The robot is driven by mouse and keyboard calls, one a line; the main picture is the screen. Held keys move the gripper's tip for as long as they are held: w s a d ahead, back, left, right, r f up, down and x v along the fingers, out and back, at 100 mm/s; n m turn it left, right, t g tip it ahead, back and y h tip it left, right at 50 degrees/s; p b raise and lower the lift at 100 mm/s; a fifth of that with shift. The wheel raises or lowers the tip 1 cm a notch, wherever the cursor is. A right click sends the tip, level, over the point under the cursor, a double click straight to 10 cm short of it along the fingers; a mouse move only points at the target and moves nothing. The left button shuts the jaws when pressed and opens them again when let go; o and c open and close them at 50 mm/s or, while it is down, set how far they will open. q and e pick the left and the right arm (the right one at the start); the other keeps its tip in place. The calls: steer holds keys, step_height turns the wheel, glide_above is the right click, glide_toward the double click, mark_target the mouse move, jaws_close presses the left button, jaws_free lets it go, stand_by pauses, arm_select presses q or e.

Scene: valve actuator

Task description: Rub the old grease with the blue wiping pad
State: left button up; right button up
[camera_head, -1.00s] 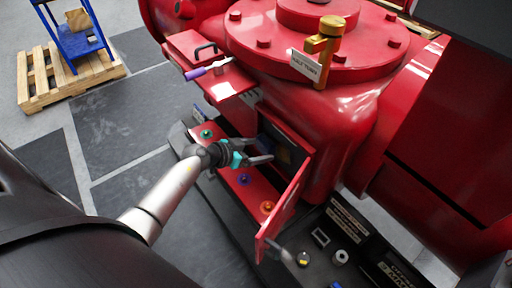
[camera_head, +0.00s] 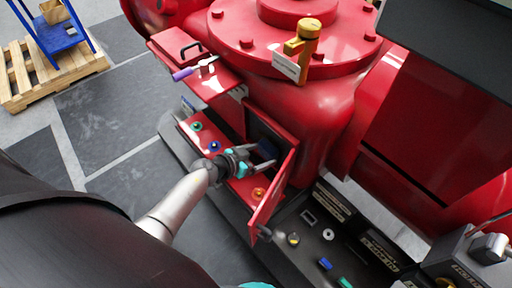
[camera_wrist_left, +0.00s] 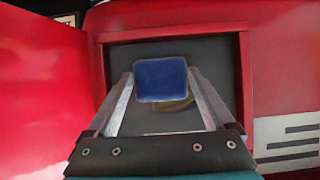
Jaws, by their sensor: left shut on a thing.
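My left gripper (camera_head: 268,154) reaches through the open door of a small red compartment (camera_head: 265,130). It is shut on the blue wiping pad (camera_head: 267,149). In the left wrist view the pad (camera_wrist_left: 160,80) sits between the two fingertips, in front of the dark grey back wall (camera_wrist_left: 217,65). A dull yellowish patch of old grease (camera_wrist_left: 184,104) shows just below and right of the pad, partly hidden by it. I cannot tell whether the pad touches the wall. A teal piece (camera_head: 257,285) at the bottom edge may belong to my right gripper; its fingers are out of sight.
The open red door (camera_head: 273,193) stands right of my left gripper. A red ledge with coloured knobs runs below the compartment. A purple-handled tool (camera_head: 190,72) lies on the upper red shelf. A black bench (camera_head: 300,255) with small parts is at lower right.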

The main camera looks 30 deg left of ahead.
arm_select(q)
steer(key=shift+s+d+r+p, duration=0.1)
steer(key=shift+s+d+p, duration=0.1)
steer(key=shift+d+p, duration=0.3)
steer(key=shift+s+d+r+p, duration=0.1)
steer(key=shift+s+d+p, duration=0.15)
steer(key=shift+d, duration=0.3)
steer(key=shift+s+d+f+p, duration=0.1)
steer(key=shift+s+d+p, duration=0.2)
steer(key=shift+d, duration=0.45)
steer(key=shift+p, duration=0.3)
steer(key=shift+w+a, duration=0.4)
steer(key=shift+a, duration=0.5)
steer(key=shift+w+a, duration=0.4)
steer(key=shift+a, duration=0.55)
steer(key=shift+w+a, duration=0.4)
steer(key=shift+a, duration=0.5)
steer(key=shift+w+a+b, duration=0.25)
steer(key=shift+a+b, duration=0.05)
steer(key=shift+a, duration=0.45)
steer(key=shift+a, duration=0.1)
